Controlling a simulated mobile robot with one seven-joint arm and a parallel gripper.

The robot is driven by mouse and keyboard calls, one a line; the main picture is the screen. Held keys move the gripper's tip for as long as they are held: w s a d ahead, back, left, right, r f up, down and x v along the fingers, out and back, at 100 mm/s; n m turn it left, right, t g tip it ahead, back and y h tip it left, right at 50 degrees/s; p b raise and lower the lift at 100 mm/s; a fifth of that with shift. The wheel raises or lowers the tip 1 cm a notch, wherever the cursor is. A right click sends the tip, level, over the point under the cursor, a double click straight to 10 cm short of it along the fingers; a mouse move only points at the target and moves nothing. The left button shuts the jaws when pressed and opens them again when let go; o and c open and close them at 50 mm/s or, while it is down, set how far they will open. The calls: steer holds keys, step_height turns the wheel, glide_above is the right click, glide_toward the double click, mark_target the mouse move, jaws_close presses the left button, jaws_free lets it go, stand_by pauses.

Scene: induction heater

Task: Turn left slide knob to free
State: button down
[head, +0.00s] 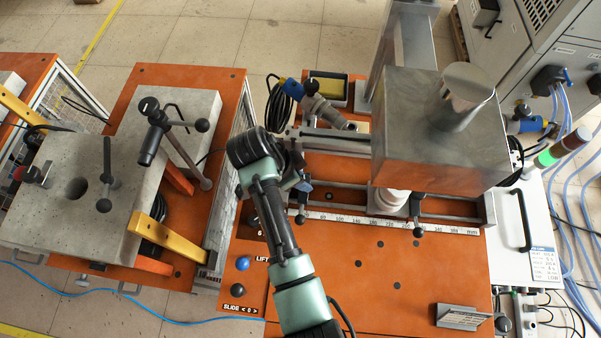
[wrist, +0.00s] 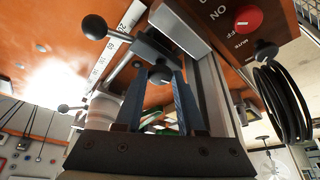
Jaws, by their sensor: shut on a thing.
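The left slide knob (head: 300,218) is a dark handle with a ball end, at the left end of the slide rail below the ruler in the head view. In the wrist view the left slide knob (wrist: 158,48) has a dark hub, and a black ball lies between my fingertips. My gripper (wrist: 160,82) is shut on this knob with its two blue-grey fingers. In the head view my gripper (head: 302,187) is at the knob, partly hidden by my own wrist. A second, similar knob (head: 418,231) sits farther right on the rail. The knob's exact turn angle is hard to tell.
A big metal box (head: 430,140) stands right of my gripper, with a white cylinder (head: 390,200) below it. The ruler strip (head: 370,222) runs along the rail. Blue and black buttons (head: 242,264) are at the left front. The orange top (head: 370,275) in front is mostly clear.

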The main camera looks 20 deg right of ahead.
steer(key=n+p, duration=0.1)
steer(key=n, duration=0.1)
steer(key=n+t+p, duration=0.1)
steer(key=n, duration=0.1)
steer(key=shift+s+d+r+n+t+y, duration=0.1)
steer(key=shift+s+r+n+t+y, duration=0.1)
steer(key=shift+n+t+y, duration=0.1)
steer(key=n+t+y+p, duration=0.1)
steer(key=n+p, duration=0.1)
steer(key=n, duration=0.1)
steer(key=shift+s+d+n, duration=0.1)
steer(key=shift+n, duration=0.3)
steer(key=n+y+p, duration=0.1)
steer(key=n, duration=0.2)
steer(key=shift+d+t, duration=0.15)
steer(key=shift+t, duration=0.25)
steer(key=shift+d+f+n+y+p, duration=0.15)
steer(key=shift+n+y, duration=0.3)
steer(key=shift+n, duration=0.55)
steer(key=shift+n+y+p, duration=0.25)
steer(key=shift+n+y, duration=0.2)
steer(key=shift+n, duration=0.55)
steer(key=c, duration=0.8)
jaws_free()
steer(key=shift+s, duration=0.1)
